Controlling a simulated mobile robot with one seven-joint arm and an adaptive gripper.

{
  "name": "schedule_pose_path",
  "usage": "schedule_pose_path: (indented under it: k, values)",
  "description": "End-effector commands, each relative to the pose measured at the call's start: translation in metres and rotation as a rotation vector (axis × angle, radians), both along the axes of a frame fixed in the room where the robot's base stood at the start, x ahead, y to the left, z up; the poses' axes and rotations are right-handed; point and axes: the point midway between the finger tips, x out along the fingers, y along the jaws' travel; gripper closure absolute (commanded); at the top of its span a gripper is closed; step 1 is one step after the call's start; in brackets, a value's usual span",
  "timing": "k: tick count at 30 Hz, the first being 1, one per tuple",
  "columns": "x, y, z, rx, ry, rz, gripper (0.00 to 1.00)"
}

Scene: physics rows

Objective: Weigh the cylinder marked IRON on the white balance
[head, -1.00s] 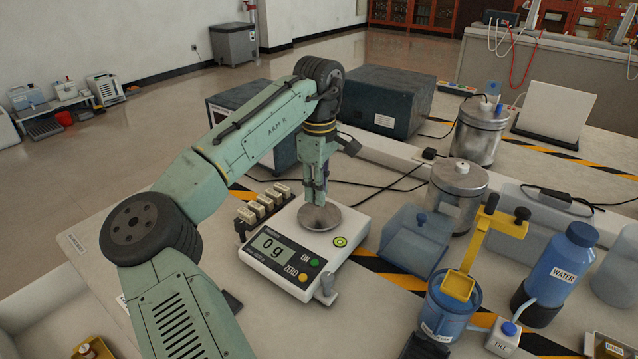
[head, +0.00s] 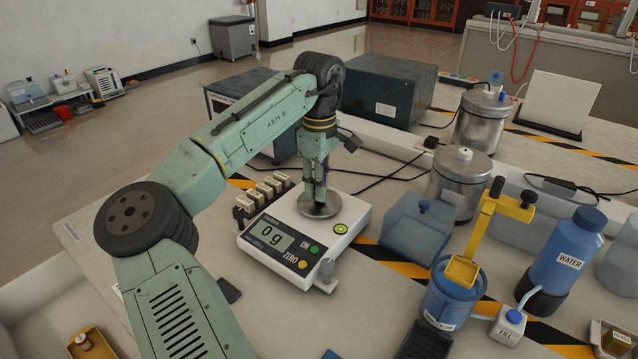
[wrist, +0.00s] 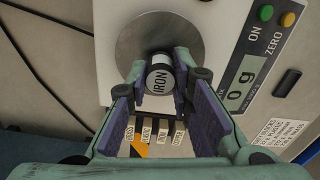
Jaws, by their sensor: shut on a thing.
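The cylinder marked IRON (wrist: 159,80) is silver with a dark end and sits between my fingertips in the wrist view. My gripper (head: 319,203) is shut on it, low over the round metal pan (head: 333,209) of the white balance (head: 352,216). The pan (wrist: 128,45) also shows behind the cylinder in the wrist view. I cannot tell whether the cylinder touches the pan. The balance display (head: 270,237) reads 0 g. In the head view my fingers mostly hide the cylinder.
A rack with several cream labels (head: 262,191) stands just left of the balance. A blue lidded box (head: 418,222) stands to its right, with a blue jug (head: 452,302) and a WATER bottle (head: 568,262) farther right. Dark boxes (head: 388,90) stand behind.

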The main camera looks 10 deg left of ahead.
Motion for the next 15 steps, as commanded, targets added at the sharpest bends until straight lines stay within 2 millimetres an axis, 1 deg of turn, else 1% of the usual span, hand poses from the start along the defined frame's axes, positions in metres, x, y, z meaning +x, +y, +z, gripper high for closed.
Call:
schedule_pose_path:
  k: [15]
  values:
    - [0.0, -0.0002, -0.0066, 0.0, 0.0, -0.001, 1.0]
